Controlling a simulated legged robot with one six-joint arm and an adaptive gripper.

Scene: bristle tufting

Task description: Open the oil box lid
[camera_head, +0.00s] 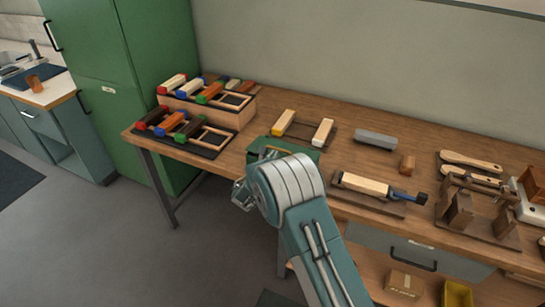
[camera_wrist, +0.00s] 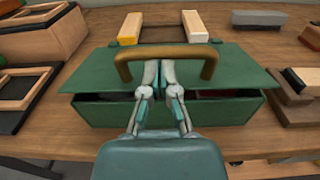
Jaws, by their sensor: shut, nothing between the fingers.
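The green oil box (camera_wrist: 110,115) stands at the bench's front edge. Its flat green lid (camera_wrist: 240,72) has a brown bar handle (camera_wrist: 165,51). A dark gap shows under the lid's front edge, with something reddish inside at the right. My gripper (camera_wrist: 159,68) is shut and empty in front of the box, its fingertips meeting at the handle's lower edge in the picture. Whether they touch the bar or reach under it cannot be told. In the head view the box (camera_head: 285,146) is partly hidden by my arm, and my gripper (camera_head: 242,195) shows left of the arm.
Behind the box lies a frame with a yellow-ended block (camera_head: 284,122) and a white-ended block (camera_head: 322,132). Racks of coloured brushes (camera_head: 210,95) stand to the left. A grey block (camera_head: 375,138) and a clamped wooden block (camera_head: 365,184) are to the right.

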